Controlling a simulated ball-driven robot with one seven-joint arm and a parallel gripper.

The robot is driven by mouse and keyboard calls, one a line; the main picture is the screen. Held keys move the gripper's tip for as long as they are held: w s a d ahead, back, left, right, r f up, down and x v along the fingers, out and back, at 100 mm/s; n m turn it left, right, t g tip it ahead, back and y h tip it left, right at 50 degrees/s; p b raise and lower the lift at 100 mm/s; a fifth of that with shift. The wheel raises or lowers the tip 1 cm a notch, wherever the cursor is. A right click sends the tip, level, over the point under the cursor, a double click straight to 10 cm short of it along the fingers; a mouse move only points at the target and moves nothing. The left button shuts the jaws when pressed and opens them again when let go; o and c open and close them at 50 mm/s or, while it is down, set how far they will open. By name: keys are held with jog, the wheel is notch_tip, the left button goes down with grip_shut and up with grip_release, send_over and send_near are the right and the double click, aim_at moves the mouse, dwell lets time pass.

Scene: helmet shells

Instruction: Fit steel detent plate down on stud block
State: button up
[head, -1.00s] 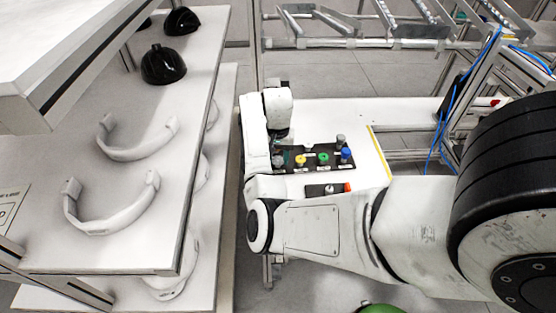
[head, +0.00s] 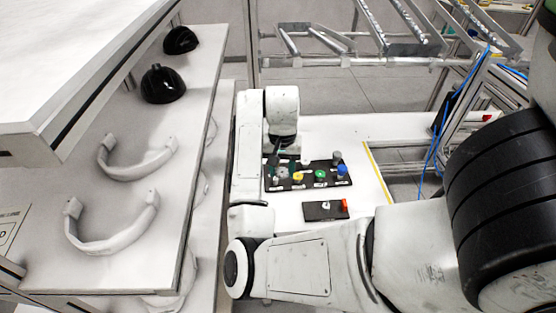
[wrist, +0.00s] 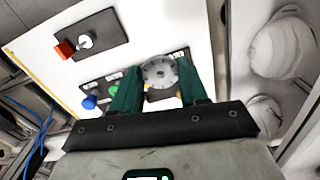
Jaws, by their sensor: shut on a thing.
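The steel detent plate (wrist: 158,73) is a grey notched disc. My gripper (wrist: 160,68) is shut on it, with a dark green finger on each side of the disc. In the head view the plate (head: 282,173) shows below my gripper at the left end of a black tray; I cannot tell whether it touches the tray. The stud block (wrist: 112,26) is a flat black block with a pale round part and an orange-red piece at one end. In the head view the stud block (head: 313,211) lies on the white table in front of the tray, apart from my gripper.
The black tray (head: 308,186) holds yellow, green, blue and grey knobs. The white table (head: 365,130) is clear behind and right of it, with a yellow edge line. A shelf (head: 110,190) with white curved parts and black shells (head: 162,84) stands at the left.

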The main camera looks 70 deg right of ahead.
jog(key=s+a+r, duration=0.3)
jog(key=a, duration=0.2)
jog(key=shift+s+d+f+m+p, duration=0.35)
jog(key=shift+s+d+f+m, duration=0.5)
jog(key=shift+s+m, duration=1.1)
jog(key=shift+s+d+f+m+p, duration=0.4)
jog(key=shift+s+d+m, duration=0.8)
jog(key=shift+s+m, duration=0.75)
jog(key=shift+s+d+f+m+p, duration=0.3)
jog(key=shift+s+d+f+m, duration=0.55)
jog(key=shift+s+m, duration=1.1)
jog(key=shift+w+d+r+m, duration=0.15)
jog(key=shift+w+m, duration=0.3)
jog(key=shift+f+b, duration=2.1)
jog(key=shift+f, duration=0.85)
jog(key=shift+f+b, duration=1.15)
jog(key=shift+f, duration=0.9)
jog(key=o, duration=1.1)
jog(key=shift+o, duration=0.2)
